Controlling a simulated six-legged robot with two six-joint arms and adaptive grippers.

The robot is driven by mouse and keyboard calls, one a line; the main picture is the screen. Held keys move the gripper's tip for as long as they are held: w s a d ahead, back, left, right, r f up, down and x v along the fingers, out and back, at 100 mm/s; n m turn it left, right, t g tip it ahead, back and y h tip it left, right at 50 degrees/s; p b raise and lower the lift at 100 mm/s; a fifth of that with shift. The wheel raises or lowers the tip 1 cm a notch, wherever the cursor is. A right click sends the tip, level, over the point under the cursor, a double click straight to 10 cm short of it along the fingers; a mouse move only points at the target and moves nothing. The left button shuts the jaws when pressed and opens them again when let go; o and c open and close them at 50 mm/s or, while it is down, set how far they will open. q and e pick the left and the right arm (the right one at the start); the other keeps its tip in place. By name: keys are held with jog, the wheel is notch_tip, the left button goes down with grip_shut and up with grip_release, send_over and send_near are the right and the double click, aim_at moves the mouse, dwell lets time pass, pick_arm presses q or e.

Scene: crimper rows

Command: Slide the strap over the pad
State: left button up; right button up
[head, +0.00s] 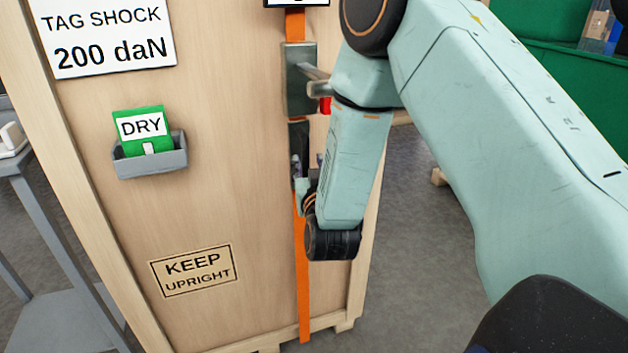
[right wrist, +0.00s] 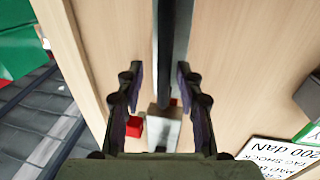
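An orange strap (head: 304,285) runs down the front of a wooden crate (head: 225,215), close to its right edge. A grey metal block (head: 298,80) sits on the strap's line, with a small lever and a red part beside it. Below it is a dark piece (head: 299,133); I cannot tell whether this is the pad. My right gripper (head: 302,185) is at the strap below the metal block, partly hidden by my own arm. In the right wrist view its fingers (right wrist: 160,68) stand apart, with a dark strip (right wrist: 174,30) passing between or behind them. My left gripper is out of view.
A grey holder (head: 150,160) with a green DRY card is on the crate face left of the strap. A grey stand (head: 50,250) is at the far left. Floor (head: 425,240) is open right of the crate. Green surfaces stand at the back right.

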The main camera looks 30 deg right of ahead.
jog(key=v, duration=1)
jog(key=shift+w, duration=0.1)
jog(key=s+a+f+n+g+y, duration=0.2)
jog(key=s+a+f+g+y, duration=0.15)
jog(key=f, duration=0.65)
jog(key=s+a+f+n+g+y, duration=0.1)
jog(key=s+a+f+g+y, duration=0.1)
jog(key=s+f+g, duration=0.5)
jog(key=s+a+f+g+y, duration=0.1)
jog(key=s+f+g, duration=0.2)
jog(key=s+f, duration=0.4)
jog(key=s+a+f+n+g+y, duration=0.1)
jog(key=s+f+g, duration=0.2)
jog(key=s, duration=0.9)
notch_tip(320, 180, down, 4)
jog(key=shift+a+r+n, duration=0.1)
jog(key=shift+a+n, duration=0.2)
jog(key=shift+a, duration=0.1)
